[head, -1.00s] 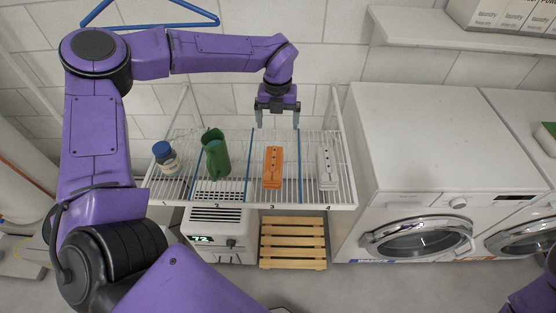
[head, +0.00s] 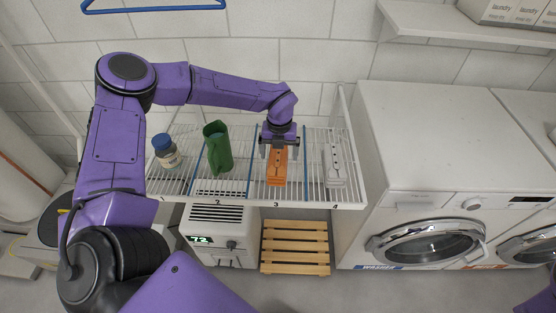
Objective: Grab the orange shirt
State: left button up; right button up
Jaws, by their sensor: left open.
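The orange shirt (head: 276,175) looks like a narrow folded bundle with dark dots along its front. It lies in the section marked 3 of the white wire shelf (head: 250,199). My left gripper (head: 280,155) is open and points down over the far end of the shirt, with one finger at each side of it. I cannot tell whether the fingers touch it. The gripper hides the shirt's far end. My right gripper is out of view.
Blue dividers split the shelf. A green rolled item (head: 217,150) and a blue-capped jar (head: 168,153) stand to the left; a white folded item (head: 335,165) lies to the right. Below are a heater-like box (head: 216,216) and wooden slats (head: 295,246). A washer (head: 430,140) stands right.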

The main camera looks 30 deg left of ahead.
pick_arm(q)
jog(key=shift+s+f, duration=0.15)
jog(key=shift+f, duration=1.25)
jog(key=c, duration=1.1)
